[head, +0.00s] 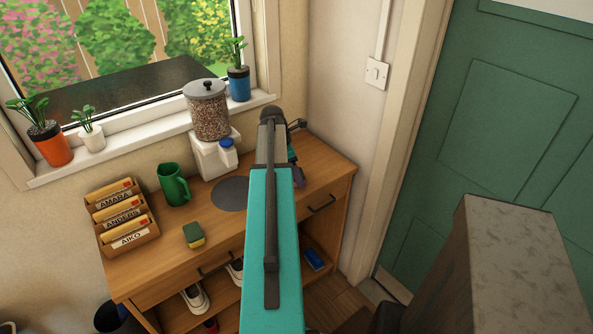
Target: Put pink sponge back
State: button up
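No pink sponge shows clearly in the head view. My gripper (296,174) is mostly hidden behind my arm, over the right part of the cabinet top. I cannot see its fingers well enough to tell whether it is open or holds anything.
A letter rack (125,216), a green jug (173,186), a dispenser (208,115) and a dark round mat (230,193) stand on the cabinet. Shoes (195,298) and a blue item (313,260) sit below. Potted plants line the sill. A green door (505,130) is at right.

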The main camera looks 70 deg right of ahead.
jog(key=shift+r, duration=0.1)
jog(key=b+v, duration=0.1)
jog(key=v, duration=1.1)
dwell(0.4)
dwell(0.8)
